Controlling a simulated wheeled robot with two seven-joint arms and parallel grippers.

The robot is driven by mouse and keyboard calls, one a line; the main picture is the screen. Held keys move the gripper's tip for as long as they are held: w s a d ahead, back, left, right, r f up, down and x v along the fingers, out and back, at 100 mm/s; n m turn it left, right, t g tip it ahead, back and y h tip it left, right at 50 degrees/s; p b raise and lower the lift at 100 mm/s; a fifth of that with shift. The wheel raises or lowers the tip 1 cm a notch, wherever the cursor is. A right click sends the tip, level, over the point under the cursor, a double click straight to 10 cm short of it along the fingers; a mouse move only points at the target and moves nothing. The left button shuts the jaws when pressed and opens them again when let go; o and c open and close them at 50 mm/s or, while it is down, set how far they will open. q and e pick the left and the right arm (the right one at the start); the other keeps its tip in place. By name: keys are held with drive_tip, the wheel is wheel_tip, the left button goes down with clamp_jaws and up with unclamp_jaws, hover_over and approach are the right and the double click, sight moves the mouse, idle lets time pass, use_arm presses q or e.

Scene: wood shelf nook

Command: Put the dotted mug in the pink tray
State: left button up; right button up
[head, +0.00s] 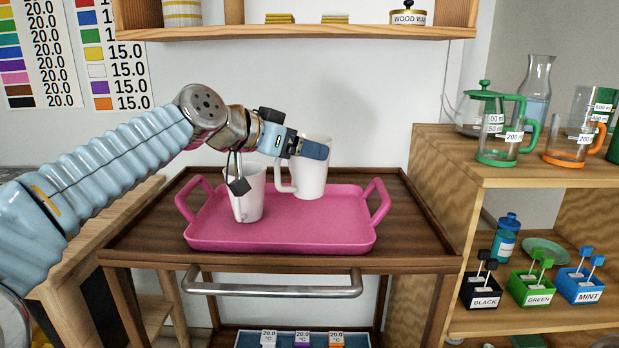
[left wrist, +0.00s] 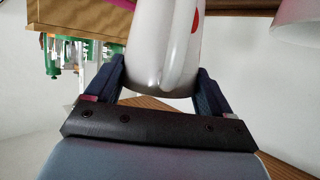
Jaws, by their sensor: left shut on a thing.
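A white mug (head: 313,176) is held by my left gripper (head: 298,146), which is shut on its upper part. In the left wrist view the held mug (left wrist: 158,45) is between both fingers and shows a red spot, so it appears to be the dotted mug. The mug is upright over the back of the pink tray (head: 310,238); I cannot tell whether its base touches the tray. A second white mug (head: 250,197) stands on the tray's left part, below my wrist. A small dark piece hides part of it. My right gripper is not in view.
The tray is on a dark wooden cart (head: 404,215) with a metal bar (head: 275,291) in front. The tray's front and right are clear. A wooden shelf (head: 300,32) hangs above. At right, a cabinet (head: 432,160) carries glassware, a green-lidded jug (head: 497,130) and colored boxes.

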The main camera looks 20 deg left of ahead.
sight(275, 170)
use_arm(q)
drive_tip(key=w+f, duration=0.2)
drive_tip(key=f, duration=0.1)
drive_tip(key=shift+w+d, duration=0.15)
drive_tip(key=shift+d, duration=0.2)
drive_tip(key=shift+w+d+f+b, duration=0.1)
drive_tip(key=shift+w+f+b, duration=0.1)
drive_tip(key=shift+f, duration=0.75)
drive_tip(key=shift+w+f+b, duration=0.15)
drive_tip(key=shift+f+b, duration=0.05)
drive_tip(key=shift+f, duration=0.75)
drive_tip(key=shift+f, duration=0.15)
drive_tip(key=o, duration=1.7)
drive_tip(key=shift+c, duration=0.2)
drive_tip(key=shift+r, duration=0.2)
drive_tip(key=v, duration=1.2)
drive_tip(key=shift+f+b, duration=0.15)
drive_tip(key=shift+b, duration=0.2)
